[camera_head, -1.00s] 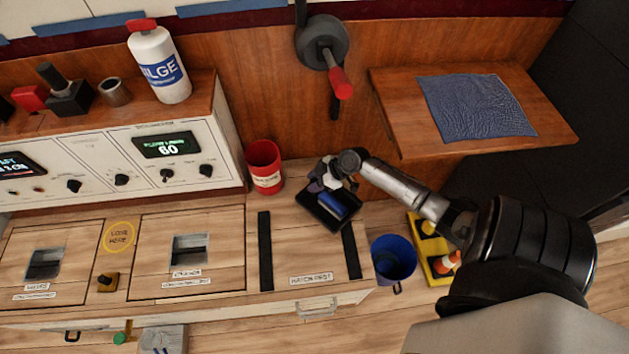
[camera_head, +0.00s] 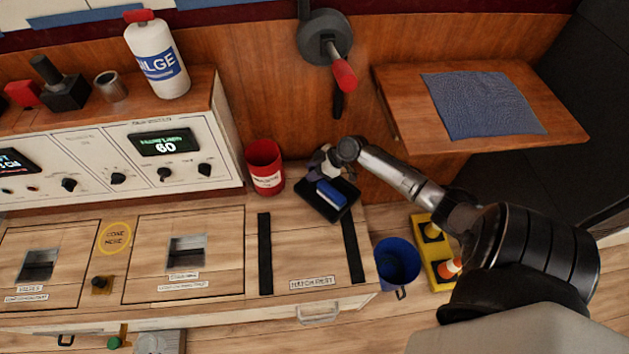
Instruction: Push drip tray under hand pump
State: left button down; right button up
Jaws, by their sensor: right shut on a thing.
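The drip tray (camera_head: 341,211) is a small black tray on the wooden counter, behind the two black strips. A blue block with a pale top edge (camera_head: 331,193) lies in it. My right gripper (camera_head: 324,168) is at the tray's back edge and appears shut on it; the fingertips are small and partly hidden. The hand pump (camera_head: 321,38) is a dark round body on the wood wall above and behind the tray. My left gripper is out of view.
A red cup (camera_head: 265,168) stands close to the tray's left. A wooden shelf with a blue cloth (camera_head: 481,104) juts out at right, above my arm. A blue bucket (camera_head: 396,263) and a yellow caddy (camera_head: 437,250) stand right of the counter. Counter between the tray and wall is narrow.

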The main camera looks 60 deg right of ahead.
jog(key=shift+w+d+f+b, duration=0.1)
jog(key=shift+w+d+b, duration=1.4)
jog(key=shift+d, duration=0.2)
jog(key=shift+d, duration=0.1)
jog(key=o, duration=1)
jog(key=shift+w+d, duration=0.15)
jog(key=shift+w, duration=0.05)
jog(key=shift+o, duration=0.5)
jog(key=shift+s, duration=0.1)
